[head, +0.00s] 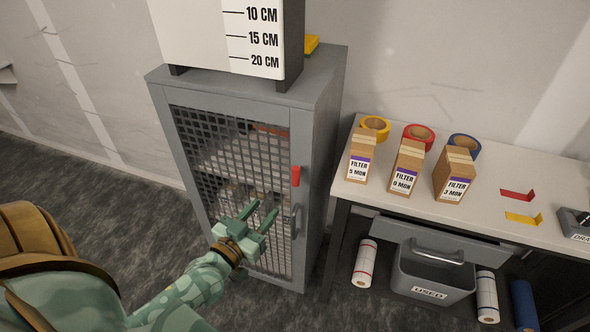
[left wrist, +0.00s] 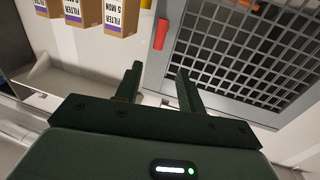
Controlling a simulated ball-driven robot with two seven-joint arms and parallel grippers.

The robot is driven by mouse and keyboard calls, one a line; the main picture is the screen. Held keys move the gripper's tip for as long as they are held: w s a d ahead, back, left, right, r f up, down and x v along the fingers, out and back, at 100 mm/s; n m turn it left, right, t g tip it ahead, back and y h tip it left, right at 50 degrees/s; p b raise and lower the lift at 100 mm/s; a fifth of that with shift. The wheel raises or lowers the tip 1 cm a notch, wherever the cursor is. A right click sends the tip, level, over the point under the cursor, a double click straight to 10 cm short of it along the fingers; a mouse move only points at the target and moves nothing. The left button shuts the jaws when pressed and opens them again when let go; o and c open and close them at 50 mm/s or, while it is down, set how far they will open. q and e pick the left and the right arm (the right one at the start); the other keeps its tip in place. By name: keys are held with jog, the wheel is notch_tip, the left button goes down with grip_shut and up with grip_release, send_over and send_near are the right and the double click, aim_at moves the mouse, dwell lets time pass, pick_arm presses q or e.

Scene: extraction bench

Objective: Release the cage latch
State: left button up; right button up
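The cage (head: 240,185) is a grey cabinet with a mesh door, and the door is closed. A red latch (head: 296,176) sits on the right frame of the door, above a grey handle (head: 297,220). The red latch also shows in the left wrist view (left wrist: 161,34), beyond and above the fingertips. My left gripper (head: 262,212) is open and empty in front of the door's lower right part, below and left of the latch. Both its fingers show apart in the left wrist view (left wrist: 160,75). My right gripper is not in view.
A white bench (head: 470,200) stands right of the cage with several filter boxes (head: 405,170) and tape rolls (head: 418,137). A grey bin (head: 431,275) marked USED is under it. A board with centimetre marks (head: 220,35) stands on the cage. Dark floor is free at left.

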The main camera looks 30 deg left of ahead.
pick_arm(q)
send_near(294, 175)
jog(key=w+b, duration=0.1)
jog(key=w, duration=0.9)
jog(key=shift+w+a+b, duration=0.2)
jog(key=shift+b, duration=0.2)
jog(key=shift+w, duration=0.4)
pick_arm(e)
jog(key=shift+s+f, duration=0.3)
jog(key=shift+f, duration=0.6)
pick_arm(q)
jog(key=c, duration=0.7)
grip_shut()
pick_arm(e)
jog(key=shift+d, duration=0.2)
